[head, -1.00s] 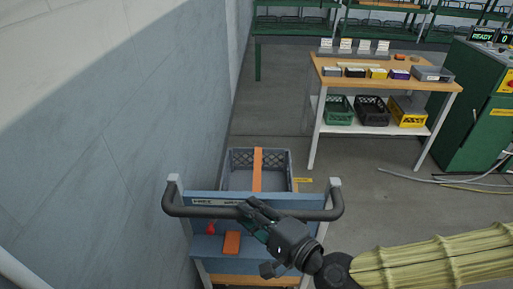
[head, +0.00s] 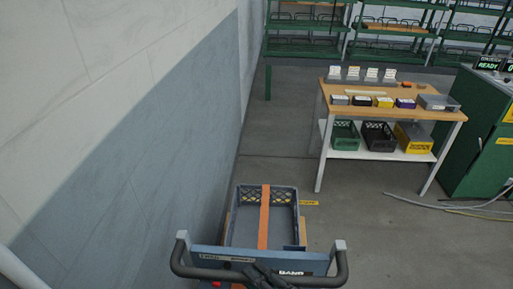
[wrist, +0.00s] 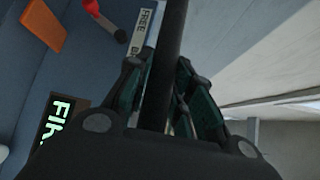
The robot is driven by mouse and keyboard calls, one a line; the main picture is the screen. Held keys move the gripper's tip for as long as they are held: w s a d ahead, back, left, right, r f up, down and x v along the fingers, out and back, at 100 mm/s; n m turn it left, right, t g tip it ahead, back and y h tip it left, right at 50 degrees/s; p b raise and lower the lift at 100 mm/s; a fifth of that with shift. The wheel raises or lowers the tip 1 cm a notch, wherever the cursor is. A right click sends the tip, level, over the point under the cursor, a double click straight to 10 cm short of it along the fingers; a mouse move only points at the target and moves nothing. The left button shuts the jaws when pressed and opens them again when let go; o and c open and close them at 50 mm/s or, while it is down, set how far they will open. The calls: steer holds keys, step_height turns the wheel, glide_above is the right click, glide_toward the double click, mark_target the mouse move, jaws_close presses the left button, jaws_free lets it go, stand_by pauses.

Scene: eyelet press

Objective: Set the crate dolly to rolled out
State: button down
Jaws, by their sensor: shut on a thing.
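The crate dolly stands low in the head view beside the wall, with a blue front panel (head: 250,260) and a dark push bar (head: 344,268) on upright posts. A grey crate (head: 236,222) with an orange strap (head: 264,215) over it rides on the dolly. My gripper (head: 262,276) is at the middle of the push bar, partly cut off by the frame's lower edge. In the wrist view, my gripper (wrist: 158,95) has its fingers closed around the dark bar (wrist: 171,40). The blue panel (wrist: 75,65) lies to its left. The dolly's wheels are hidden.
A wall (head: 150,150) runs close along the dolly's left. A workbench (head: 400,98) with bins and crates stands at right, beside a green machine (head: 480,140). Cables (head: 460,205) lie on the floor at right. Open floor (head: 285,140) lies beyond the dolly.

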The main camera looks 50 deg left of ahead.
steer(key=shift+s, duration=0.1)
steer(key=c, duration=1.3)
jaws_free()
steer(key=shift+o, duration=0.2)
